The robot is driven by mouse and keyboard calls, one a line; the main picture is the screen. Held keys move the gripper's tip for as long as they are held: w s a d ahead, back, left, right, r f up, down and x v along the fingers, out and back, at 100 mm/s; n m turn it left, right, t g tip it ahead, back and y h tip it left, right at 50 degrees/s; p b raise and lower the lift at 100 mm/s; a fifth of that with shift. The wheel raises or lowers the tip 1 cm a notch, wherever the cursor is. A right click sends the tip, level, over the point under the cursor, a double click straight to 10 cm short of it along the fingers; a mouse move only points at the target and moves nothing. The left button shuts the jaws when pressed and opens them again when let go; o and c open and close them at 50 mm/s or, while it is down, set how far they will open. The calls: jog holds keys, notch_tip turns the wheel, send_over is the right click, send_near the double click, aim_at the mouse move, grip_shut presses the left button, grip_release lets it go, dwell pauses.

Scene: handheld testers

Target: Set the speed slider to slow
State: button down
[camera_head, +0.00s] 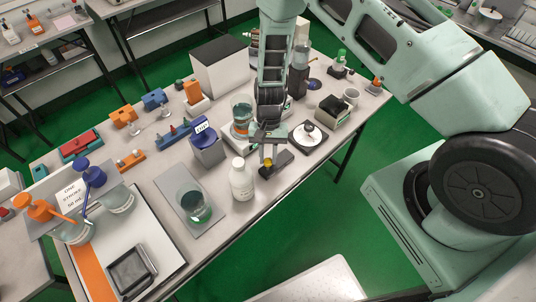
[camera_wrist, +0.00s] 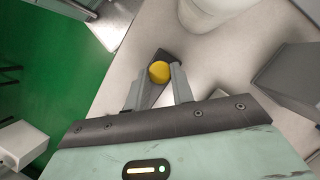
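A small dark block (camera_head: 281,164) with a yellow knob (camera_head: 267,162) lies near the front edge of the table; it looks like the speed slider. No slow or fast marking can be read. My gripper (camera_head: 266,153) points down over it. In the wrist view, the two fingers of my gripper (camera_wrist: 157,82) stand apart, and the yellow knob (camera_wrist: 159,72) shows between their tips. I cannot tell whether either finger touches it. The dark block (camera_wrist: 168,58) runs beneath the knob and is partly hidden by the fingers.
A white bottle (camera_head: 241,180) stands just left of the slider. The table edge is close in front.

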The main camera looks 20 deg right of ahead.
jog(key=d, duration=0.2)
jog(key=w+d+b, duration=0.1)
jog(key=shift+w+d, duration=0.15)
jog(key=shift+d, duration=0.25)
jog(key=c, duration=1.2)
grip_release()
jog(key=b+v, duration=0.4)
jog(key=v, duration=1.3)
jog(key=shift+r, duration=0.2)
jog(key=s+a+r+n+t, duration=0.2)
jog(key=s+a+r+n, duration=0.5)
jog(key=s+a+r, duration=0.5)
jog(key=s+n, duration=0.2)
jog(key=s, duration=0.3)
jog(key=s+a+r+n+t+h, duration=0.1)
jog(key=s+n, duration=0.1)
jog(key=s, duration=0.3)
jog(key=s+r+n+t, duration=0.1)
jog(key=s+n, duration=0.1)
jog(key=s, duration=0.4)
jog(key=shift+a, duration=0.2)
